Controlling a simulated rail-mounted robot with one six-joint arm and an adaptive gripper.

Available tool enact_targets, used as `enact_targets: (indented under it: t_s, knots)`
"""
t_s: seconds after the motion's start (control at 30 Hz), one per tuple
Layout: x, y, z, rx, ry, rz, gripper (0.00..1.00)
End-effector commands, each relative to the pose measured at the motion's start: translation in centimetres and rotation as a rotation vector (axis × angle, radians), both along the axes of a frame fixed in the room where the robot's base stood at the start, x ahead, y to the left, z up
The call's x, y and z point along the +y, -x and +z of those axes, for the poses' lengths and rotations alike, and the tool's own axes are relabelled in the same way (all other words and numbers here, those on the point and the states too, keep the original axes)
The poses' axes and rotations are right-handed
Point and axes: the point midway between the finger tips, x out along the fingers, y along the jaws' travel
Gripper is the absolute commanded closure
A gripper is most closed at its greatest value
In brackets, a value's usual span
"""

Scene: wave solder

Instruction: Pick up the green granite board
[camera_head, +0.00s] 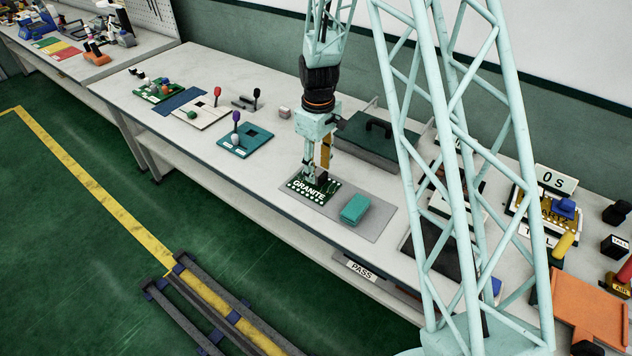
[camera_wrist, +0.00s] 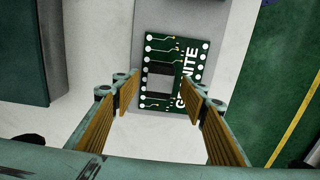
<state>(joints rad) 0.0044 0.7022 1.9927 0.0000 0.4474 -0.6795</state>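The green granite board (camera_head: 313,188) lies flat on a grey mat (camera_head: 373,222) on the bench, with white "GRANITE" lettering and white pads. In the wrist view the board (camera_wrist: 187,62) has a dark block and a grey rectangle near its middle. My gripper (camera_head: 318,172) points down just above the board in the head view. In the wrist view my gripper (camera_wrist: 160,100) is open, its two ribbed yellow-brown fingers apart on either side of the board's near part. Nothing shows between the fingers but the board below. Whether the fingertips touch it I cannot tell.
A teal block (camera_head: 355,209) sits on the mat right of the board. A dark green lidded box (camera_head: 375,140) stands behind. A teal plate (camera_head: 245,140) with a purple-headed knob lies to the left. The bench's front strip is clear.

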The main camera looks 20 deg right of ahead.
Motion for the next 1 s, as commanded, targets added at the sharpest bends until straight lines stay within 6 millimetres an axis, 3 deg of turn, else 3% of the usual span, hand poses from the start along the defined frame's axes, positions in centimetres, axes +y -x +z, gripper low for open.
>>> enact_targets:
  t_s: [0.27, 0.87, 1.0]
  knots:
    - [0.0, 0.1, -2.3, 0.0, 0.0, 0.0, 0.6]
    - [0.0, 0.0, -2.4, -0.001, -0.001, 0.0, 0.6]
    - [0.0, 0.0, -2.4, -0.001, -0.001, 0.0, 0.71]
